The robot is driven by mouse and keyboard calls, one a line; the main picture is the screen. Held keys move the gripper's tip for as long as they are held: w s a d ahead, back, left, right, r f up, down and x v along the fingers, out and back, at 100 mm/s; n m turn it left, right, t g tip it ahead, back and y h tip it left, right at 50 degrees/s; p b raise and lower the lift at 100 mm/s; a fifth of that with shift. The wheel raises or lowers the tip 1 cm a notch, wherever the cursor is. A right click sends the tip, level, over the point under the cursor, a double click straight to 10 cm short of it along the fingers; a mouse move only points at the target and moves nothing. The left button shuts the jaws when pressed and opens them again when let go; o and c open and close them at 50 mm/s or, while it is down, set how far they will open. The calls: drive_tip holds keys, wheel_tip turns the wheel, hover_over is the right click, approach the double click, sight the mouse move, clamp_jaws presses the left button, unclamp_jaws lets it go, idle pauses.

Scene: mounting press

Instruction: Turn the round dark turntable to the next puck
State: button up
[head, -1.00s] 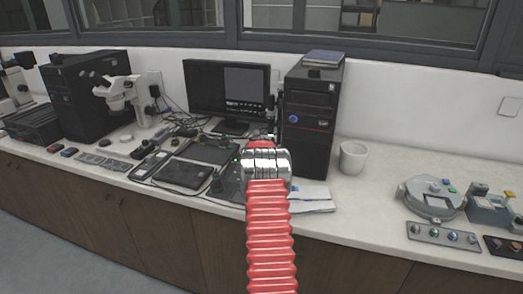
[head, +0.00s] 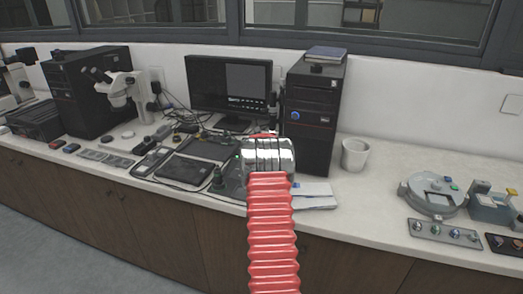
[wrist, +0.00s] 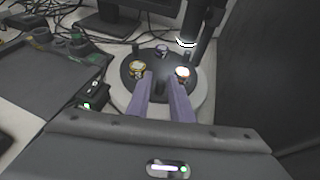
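The round dark turntable (wrist: 160,61) sits on a pale round base (wrist: 202,88) in the wrist view. Several pucks lie around it: a yellow-rimmed one (wrist: 137,68) at left, a brightly lit orange-rimmed one (wrist: 183,72) at right, and a grey one (wrist: 162,50) at the back. Dark upright pegs stand between pucks. My gripper (wrist: 161,76) reaches over the near side of the turntable with its two fingers apart. In the head view my arm hides the turntable.
A lit cylindrical lamp or lens (wrist: 187,42) hangs close above the turntable's right side. A black computer tower (head: 312,115) and a monitor (head: 230,85) stand behind. A white cup (head: 355,154) and a round grey device (head: 434,190) are to the right.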

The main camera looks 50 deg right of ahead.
drive_tip(key=v, duration=1.1)
drive_tip(key=shift+s+a, duration=0.15)
drive_tip(key=shift+a, duration=0.1)
drive_tip(key=shift+c, duration=0.6)
